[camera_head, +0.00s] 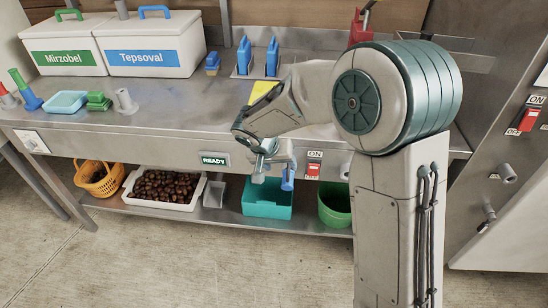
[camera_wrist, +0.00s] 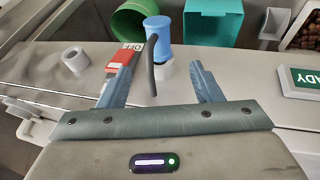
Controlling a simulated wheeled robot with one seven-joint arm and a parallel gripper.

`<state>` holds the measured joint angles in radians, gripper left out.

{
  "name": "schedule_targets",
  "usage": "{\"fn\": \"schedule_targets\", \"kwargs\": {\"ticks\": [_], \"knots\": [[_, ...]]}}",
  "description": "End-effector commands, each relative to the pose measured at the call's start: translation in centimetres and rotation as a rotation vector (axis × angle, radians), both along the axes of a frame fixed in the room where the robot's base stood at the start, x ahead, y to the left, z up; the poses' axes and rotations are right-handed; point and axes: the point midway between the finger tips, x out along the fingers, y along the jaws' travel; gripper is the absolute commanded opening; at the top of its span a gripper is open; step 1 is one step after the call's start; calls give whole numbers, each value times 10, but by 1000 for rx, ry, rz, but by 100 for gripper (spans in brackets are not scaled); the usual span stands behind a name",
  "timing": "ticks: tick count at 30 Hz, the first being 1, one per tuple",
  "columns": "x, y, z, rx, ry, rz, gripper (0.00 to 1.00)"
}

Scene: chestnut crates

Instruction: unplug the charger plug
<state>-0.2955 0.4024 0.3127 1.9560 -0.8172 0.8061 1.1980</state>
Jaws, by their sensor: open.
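The charger plug (camera_wrist: 160,32) is a blue cylinder with a dark cable in the wrist view. Its lower end meets a pale round socket (camera_wrist: 167,70) on the bench front, and it appears seated there. In the head view the blue plug (camera_head: 288,181) shows just right of my gripper. My gripper (camera_wrist: 161,66) is open, with one blue-grey finger on each side of the plug's socket end in the wrist view. The cable hangs between the fingers. I cannot tell whether either finger touches the plug. In the head view my gripper (camera_head: 272,163) is partly hidden by my wrist.
A red ON/OFF switch (camera_wrist: 122,57) and an empty round socket (camera_wrist: 75,58) are beside the plug. A READY sign (camera_head: 214,159) is to the left. Below are a teal bin (camera_head: 266,210), a green bucket (camera_head: 335,214) and a white chestnut crate (camera_head: 128,188).

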Motion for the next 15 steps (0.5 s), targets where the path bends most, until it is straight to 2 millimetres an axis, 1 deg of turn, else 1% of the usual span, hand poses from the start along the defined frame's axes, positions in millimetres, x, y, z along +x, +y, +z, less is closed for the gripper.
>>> {"fn": "schedule_targets", "kwargs": {"ticks": [1,6,9,15], "knots": [[3,-4,-11,-2,5,-2,59],[15,-12,-40,-2,4,-2,59],[20,-16,-53,-2,4,-1,59],[27,-21,-68,-2,1,-1,59]]}}
